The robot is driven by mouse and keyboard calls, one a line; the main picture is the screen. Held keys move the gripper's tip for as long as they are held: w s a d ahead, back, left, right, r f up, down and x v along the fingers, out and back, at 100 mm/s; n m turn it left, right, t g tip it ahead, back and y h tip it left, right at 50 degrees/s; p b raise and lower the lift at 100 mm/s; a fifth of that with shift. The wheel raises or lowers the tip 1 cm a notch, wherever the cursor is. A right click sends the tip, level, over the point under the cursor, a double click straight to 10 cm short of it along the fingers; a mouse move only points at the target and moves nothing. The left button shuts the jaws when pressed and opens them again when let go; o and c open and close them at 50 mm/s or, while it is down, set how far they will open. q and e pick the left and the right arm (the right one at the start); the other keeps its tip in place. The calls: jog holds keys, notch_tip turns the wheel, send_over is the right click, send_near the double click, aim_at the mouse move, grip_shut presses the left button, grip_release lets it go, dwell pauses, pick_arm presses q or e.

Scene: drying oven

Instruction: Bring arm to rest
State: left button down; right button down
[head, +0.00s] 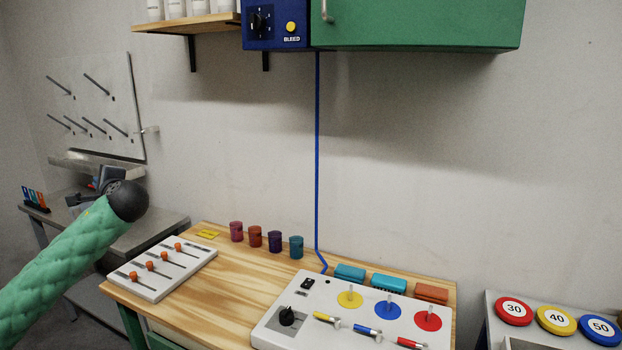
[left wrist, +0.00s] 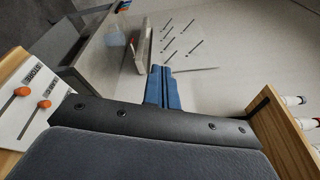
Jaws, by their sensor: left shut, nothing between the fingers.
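My left arm, in a green quilted sleeve, reaches in from the left of the head view and ends in a dark round wrist joint. My left gripper (head: 75,199) is partly hidden behind that joint, in front of the grey side bench. In the left wrist view the blue fingers of the left gripper (left wrist: 161,72) are together, with nothing between them. They point toward the wall with the peg board (left wrist: 183,42). My right arm and right gripper are not in view.
The peg board (head: 92,105) hangs above the grey side bench (head: 150,232). The wooden table (head: 215,290) holds a white slider panel (head: 155,285), several coloured cups and a control panel (head: 270,335). A wooden shelf (head: 190,23) and a green cabinet (head: 420,25) are above. The air over the table is clear.

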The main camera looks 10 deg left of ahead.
pick_arm(q)
jog(key=s+d+f+g+h, duration=0.15)
jog(key=s+f, duration=0.25)
jog(key=f, duration=0.7)
jog(key=s+d+f+h, duration=0.2)
jog(key=s+f, duration=0.2)
jog(key=f, duration=0.8)
jog(key=s+d+f+h, duration=0.1)
jog(key=s+f, duration=0.3)
jog(key=f, duration=0.7)
jog(key=s+d+f+n+g+h, duration=0.1)
jog(key=s+d+f+g+h, duration=0.15)
jog(key=s+f, duration=1)
jog(key=s+d+f+n+g+h, duration=0.1)
jog(key=s+d+f+g, duration=0.2)
jog(key=s+f, duration=0.95)
jog(key=s+d+f+n+g+h, duration=0.1)
jog(key=s+d+f+n+h, duration=0.15)
jog(key=d, duration=0.55)
jog(key=s+d+f+n+h, duration=0.15)
jog(key=s+d, duration=0.25)
jog(key=d, duration=0.5)
jog(key=d+n+h, duration=0.2)
jog(key=d+h, duration=0.2)
jog(key=d, duration=1.4)
jog(key=shift+s+f+n, duration=0.15)
jog(key=shift+f+n, duration=0.1)
jog(key=shift+n, duration=0.15)
